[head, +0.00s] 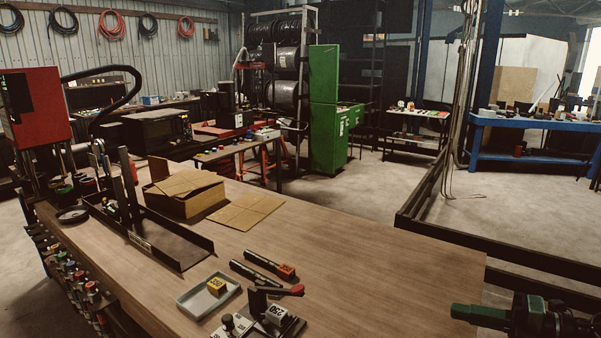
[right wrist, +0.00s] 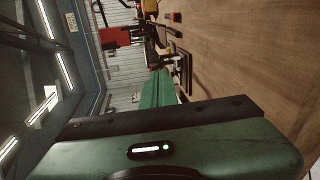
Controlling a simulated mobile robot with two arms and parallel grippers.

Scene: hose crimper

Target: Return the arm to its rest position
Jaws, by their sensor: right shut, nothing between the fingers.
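In the right wrist view the green fingers (right wrist: 158,92) show beyond the green gripper body, with the bench top on the right of the turned picture. My left gripper is not in the head view.
A dark metal rail (head: 500,255) runs behind my right gripper. The bench's right part is clear.

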